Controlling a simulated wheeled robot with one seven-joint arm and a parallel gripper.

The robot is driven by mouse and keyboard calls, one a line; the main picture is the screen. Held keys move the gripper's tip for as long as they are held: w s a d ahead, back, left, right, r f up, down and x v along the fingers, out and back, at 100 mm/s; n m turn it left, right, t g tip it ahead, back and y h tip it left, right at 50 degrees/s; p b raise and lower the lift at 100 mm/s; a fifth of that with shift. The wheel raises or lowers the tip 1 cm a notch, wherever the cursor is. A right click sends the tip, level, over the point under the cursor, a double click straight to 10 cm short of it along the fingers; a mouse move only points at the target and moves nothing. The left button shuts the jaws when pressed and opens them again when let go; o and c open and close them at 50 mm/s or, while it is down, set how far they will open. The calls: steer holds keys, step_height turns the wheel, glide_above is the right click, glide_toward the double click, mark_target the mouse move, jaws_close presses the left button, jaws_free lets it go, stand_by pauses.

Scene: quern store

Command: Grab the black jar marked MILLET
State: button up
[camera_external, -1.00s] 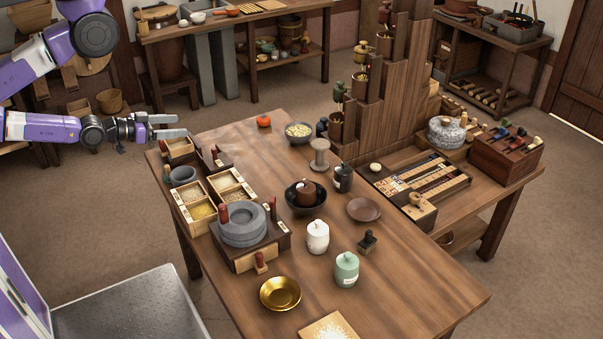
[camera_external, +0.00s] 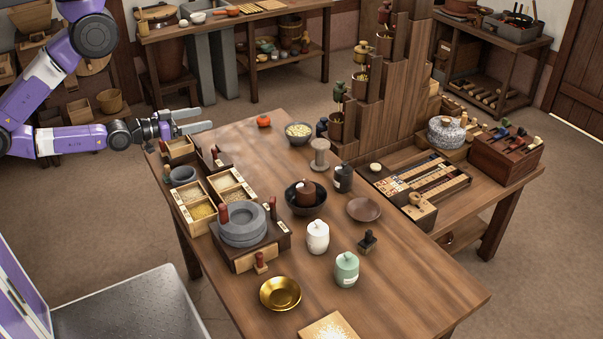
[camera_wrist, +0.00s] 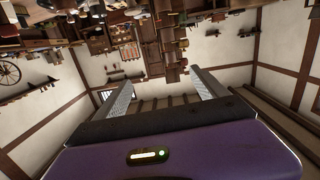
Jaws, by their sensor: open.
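A black jar (camera_external: 343,178) with a small pale label stands upright on the wooden table, right of the dark bowl that holds a brown lidded pot. The label is too small to read. A white lidded jar (camera_external: 317,237) and a pale green lidded jar (camera_external: 346,270) stand nearer the front. My gripper (camera_external: 205,119) is open and empty, above the table's far left corner, well left of the black jar. In the wrist view my two fingers (camera_wrist: 162,80) are spread apart, with the room upside down behind them. I cannot make out the black jar there.
The dark bowl (camera_external: 301,207), a wooden spool (camera_external: 319,156) and a brown plate (camera_external: 364,209) surround the jar. A stone quern (camera_external: 243,228) and grain boxes line the left edge. A tall stepped wooden stand (camera_external: 387,105) rises behind the jar. The table's front right is clear.

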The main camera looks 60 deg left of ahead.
steer(key=w+d+f+n+h, duration=0.1)
steer(key=w+d+f+n, duration=0.2)
steer(key=w, duration=0.5)
steer(key=w+f+n, duration=0.3)
steer(key=w+f, duration=0.1)
steer(key=w, duration=0.4)
steer(key=n+g+h, duration=0.7)
steer(key=n, duration=1.5)
glide_toward(339, 168)
step_height(339, 168, down, 2)
steer(key=w+d, duration=0.2)
steer(key=d, duration=0.1)
steer(key=shift+w+a+b+x, duration=0.1)
steer(key=shift+b+x, duration=0.15)
steer(key=shift+x, duration=1.1)
steer(key=shift+w+a+b+x, duration=0.15)
steer(key=shift+b+x, duration=0.15)
steer(key=shift+x, duration=1)
steer(key=shift+w+a+b+x, duration=0.1)
steer(key=shift+b+x, duration=0.15)
steer(key=shift+x, duration=1.1)
steer(key=shift+r+t, duration=0.15)
steer(key=shift+t, duration=0.15)
jaws_close()
steer(key=shift+r, duration=0.1)
